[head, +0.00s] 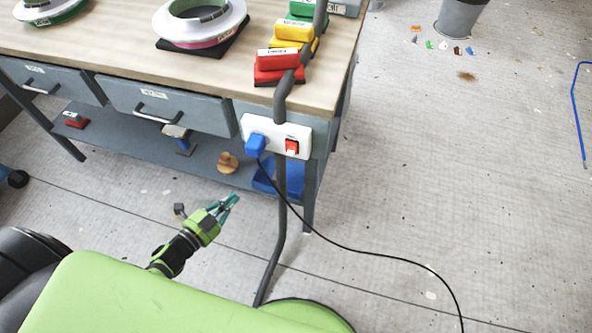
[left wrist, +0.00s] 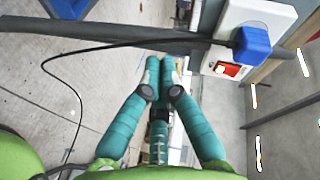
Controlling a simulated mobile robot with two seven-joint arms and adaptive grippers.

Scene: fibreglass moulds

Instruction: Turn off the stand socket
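The stand socket (head: 277,134) is a white panel on the end of the workbench; it also shows in the left wrist view (left wrist: 262,14). A blue plug (head: 255,144) sits in it, with a black cable running out. Beside the plug is a red rocker switch (head: 292,147), which also shows in the left wrist view (left wrist: 228,70). My left gripper (head: 234,198) is below and left of the socket, apart from it. In the left wrist view its teal fingers (left wrist: 160,66) meet at the tips with nothing between them. My right gripper is not in view.
The workbench top (head: 130,50) holds colored blocks and a white ring. A lower shelf (head: 140,155) carries small tools and a blue bin. The cable (head: 370,253) crosses open floor at right.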

